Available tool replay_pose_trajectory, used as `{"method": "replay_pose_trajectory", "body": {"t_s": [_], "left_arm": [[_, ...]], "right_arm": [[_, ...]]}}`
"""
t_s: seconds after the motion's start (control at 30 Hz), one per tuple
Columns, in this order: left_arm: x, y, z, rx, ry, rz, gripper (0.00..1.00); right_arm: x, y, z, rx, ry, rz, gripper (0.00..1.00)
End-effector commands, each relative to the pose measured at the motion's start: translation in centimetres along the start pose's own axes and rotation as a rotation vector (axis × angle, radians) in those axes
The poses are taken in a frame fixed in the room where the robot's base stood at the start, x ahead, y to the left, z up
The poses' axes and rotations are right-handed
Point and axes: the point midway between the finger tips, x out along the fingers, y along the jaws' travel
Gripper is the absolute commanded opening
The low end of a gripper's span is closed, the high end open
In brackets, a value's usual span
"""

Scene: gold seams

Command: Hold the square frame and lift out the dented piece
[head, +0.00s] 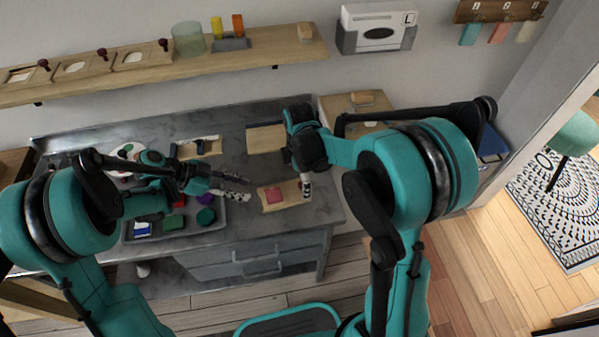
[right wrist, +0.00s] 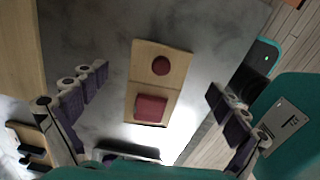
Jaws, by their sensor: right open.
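A light wooden board (head: 265,207) lies on the grey worktop; I take it for the frame. It holds a red square piece (head: 274,195), also clear in the right wrist view (right wrist: 151,108), and a dark red round piece (right wrist: 161,66). No dent can be made out on either piece. My right gripper (head: 300,180) is open above the board; in the right wrist view its fingers stand wide apart on either side of the board, touching nothing. My left gripper (head: 246,188) is open and empty, to the left of the board.
A grey tray (head: 210,224) with several coloured pieces lies left of the board, under my left arm. Another wooden board (head: 265,138) lies behind. A wall shelf (head: 270,52) runs above the worktop. The worktop's front edge is close to the board.

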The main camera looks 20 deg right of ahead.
Motion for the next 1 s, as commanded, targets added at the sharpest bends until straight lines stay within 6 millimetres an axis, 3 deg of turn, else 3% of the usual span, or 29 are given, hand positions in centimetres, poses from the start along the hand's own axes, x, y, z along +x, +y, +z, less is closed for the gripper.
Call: {"method": "replay_pose_trajectory", "body": {"t_s": [0.1, 0.3, 0.63, 0.8, 0.87, 0.93, 0.97, 1.0], "left_arm": [[0.0, 0.0, 0.0, 0.000, 0.000, 0.000, 0.34], [0.0, 0.0, 0.0, 0.000, 0.000, 0.000, 0.34], [0.0, 0.0, 0.0, 0.000, 0.000, 0.000, 0.34], [0.0, 0.0, 0.0, 0.000, 0.000, 0.000, 0.34], [0.0, 0.0, 0.0, 0.000, 0.000, 0.000, 0.34], [0.0, 0.0, 0.0, 0.000, 0.000, 0.000, 0.34], [0.0, 0.0, 0.0, 0.000, 0.000, 0.000, 0.34], [0.0, 0.0, 0.0, 0.000, 0.000, 0.000, 0.34]], "right_arm": [[1.9, 0.0, 0.0, 0.001, 0.000, 0.001, 0.98], [3.8, 0.0, 0.0, 0.001, 0.000, 0.001, 0.98], [4.1, 0.0, 0.0, 0.002, 0.000, 0.001, 0.98], [4.1, 0.0, 0.0, 0.002, 0.000, 0.001, 0.53], [4.1, 0.0, 0.0, 0.002, 0.000, 0.001, 0.42], [4.1, 0.0, 0.0, 0.002, 0.000, 0.001, 0.42], [4.1, 0.0, 0.0, 0.002, 0.000, 0.001, 0.81], [4.1, 0.0, 0.0, 0.002, 0.000, 0.001, 0.86]]}}
